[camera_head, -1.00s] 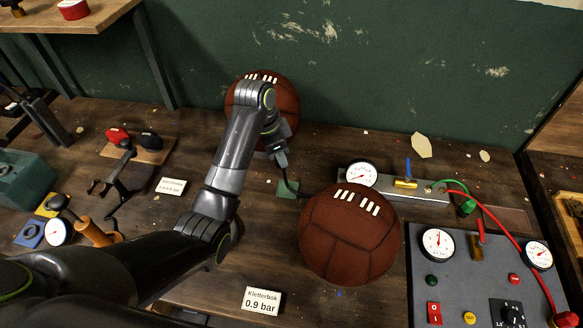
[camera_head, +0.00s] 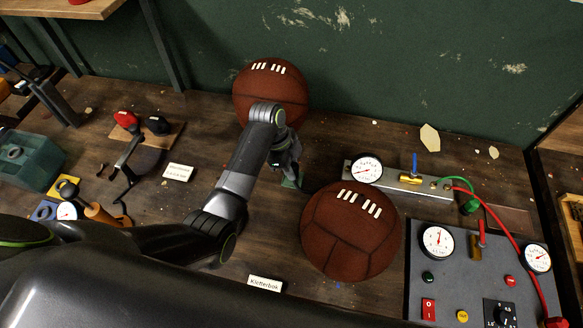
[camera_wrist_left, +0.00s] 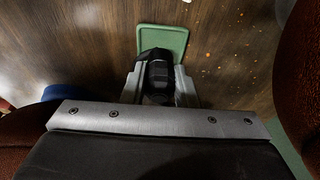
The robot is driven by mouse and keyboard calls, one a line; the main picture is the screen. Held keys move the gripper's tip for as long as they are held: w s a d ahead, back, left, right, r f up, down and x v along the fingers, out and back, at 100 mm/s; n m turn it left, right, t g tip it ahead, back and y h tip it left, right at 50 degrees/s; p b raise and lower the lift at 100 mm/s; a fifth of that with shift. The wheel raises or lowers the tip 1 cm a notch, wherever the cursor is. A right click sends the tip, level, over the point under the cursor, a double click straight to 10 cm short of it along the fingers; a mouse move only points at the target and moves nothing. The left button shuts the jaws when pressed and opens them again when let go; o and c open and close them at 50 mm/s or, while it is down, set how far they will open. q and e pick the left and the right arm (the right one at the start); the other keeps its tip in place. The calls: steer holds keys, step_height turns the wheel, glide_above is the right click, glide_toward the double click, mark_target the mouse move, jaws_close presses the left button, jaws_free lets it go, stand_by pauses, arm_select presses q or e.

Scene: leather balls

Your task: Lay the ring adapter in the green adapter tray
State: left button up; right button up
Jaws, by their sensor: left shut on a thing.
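The green adapter tray (camera_head: 293,179) is a small flat plate on the bench between the two brown leather balls, partly covered by my left gripper (camera_head: 285,170) in the head view. The tray (camera_wrist_left: 176,37) shows beyond the fingertips in the left wrist view. There my left gripper (camera_wrist_left: 158,82) is shut on a black faceted piece, which I take to be the ring adapter (camera_wrist_left: 156,66). The piece overlaps the tray's near part in that view; I cannot tell whether it touches it. My right gripper is not in view.
One leather ball (camera_head: 351,232) lies close right of the tray, another (camera_head: 270,92) behind it. A gauge bar (camera_head: 405,183) and a grey control panel (camera_head: 470,270) stand to the right. A teal crate (camera_head: 40,165) is at far left.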

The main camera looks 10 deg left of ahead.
arm_select(q)
steer(key=shift+f, duration=0.9)
steer(key=shift+f, duration=0.1)
steer(key=o, duration=1)
